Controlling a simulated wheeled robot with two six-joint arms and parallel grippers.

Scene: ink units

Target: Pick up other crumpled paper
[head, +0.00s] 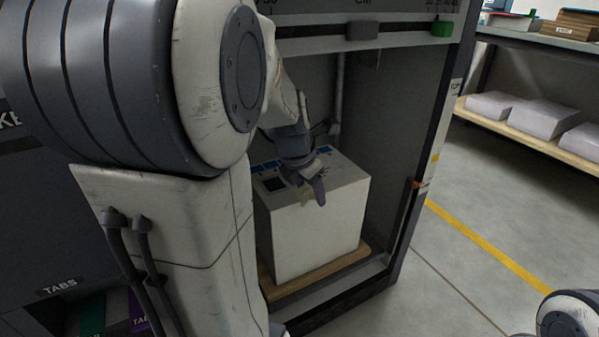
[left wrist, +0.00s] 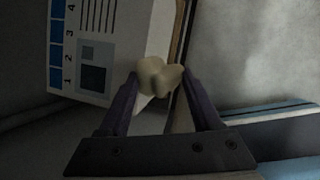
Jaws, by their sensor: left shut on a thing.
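My left gripper (left wrist: 158,88) is shut on a crumpled paper (left wrist: 157,77), a small cream-coloured lump held between its two fingertips in the left wrist view. In the head view the left gripper (head: 314,190) reaches into an open cabinet, at the top of a white box-shaped unit; the paper there is small and hard to make out. My right gripper is not in view.
The white unit (head: 321,232) stands on a wooden board (head: 322,274) inside the grey cabinet (head: 420,140). Its top carries blue marks and a dark square. A shelf at right (head: 530,139) bears several pale packs. The floor (head: 500,225) there is clear.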

